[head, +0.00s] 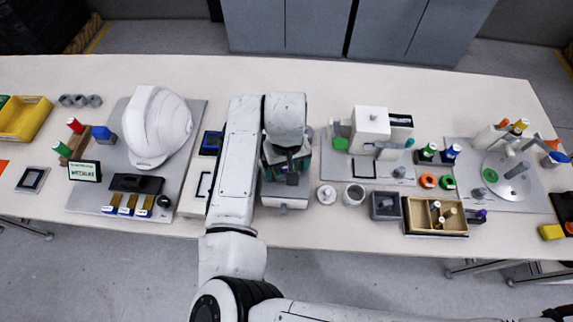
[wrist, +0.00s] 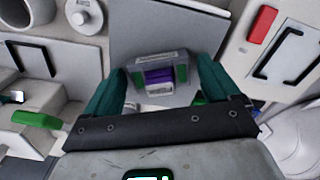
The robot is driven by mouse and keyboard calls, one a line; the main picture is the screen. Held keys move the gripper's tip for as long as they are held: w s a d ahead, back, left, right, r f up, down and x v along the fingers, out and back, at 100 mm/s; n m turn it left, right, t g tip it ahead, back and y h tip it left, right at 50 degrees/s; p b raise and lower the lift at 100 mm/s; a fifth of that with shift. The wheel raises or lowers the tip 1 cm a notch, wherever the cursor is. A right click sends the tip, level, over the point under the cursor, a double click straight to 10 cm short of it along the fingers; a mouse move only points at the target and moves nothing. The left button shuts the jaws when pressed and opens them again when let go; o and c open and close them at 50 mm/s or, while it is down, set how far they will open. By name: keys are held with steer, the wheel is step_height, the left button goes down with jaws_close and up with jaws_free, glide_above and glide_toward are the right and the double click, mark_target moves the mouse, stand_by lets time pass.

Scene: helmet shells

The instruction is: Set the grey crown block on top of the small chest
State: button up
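My gripper (wrist: 162,68) hangs over the middle of the table, its two teal fingers spread apart. The head view shows it from above (head: 286,165), partly covered by my own arm. Between the fingers in the wrist view is a small grey block (wrist: 152,60) with a purple middle and green sides. Gaps show between it and both fingers. I cannot tell for sure that this is the grey crown block. A small white-fronted box (head: 284,204), possibly the small chest, lies under the gripper at the near edge; its top is mostly hidden.
A white knob (head: 327,194) and a cup (head: 354,195) stand close right of the gripper. A white box (head: 370,130) stands farther right, near a grey open box (head: 385,206) and a wooden tray (head: 436,229). A white helmet (head: 157,125) lies on a mat at left.

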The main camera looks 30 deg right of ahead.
step_height(320, 180, up, 12)
steer(key=shift+r+b, duration=0.15)
steer(key=shift+b, duration=0.7)
steer(key=shift+s, duration=0.1)
stand_by(1.3)
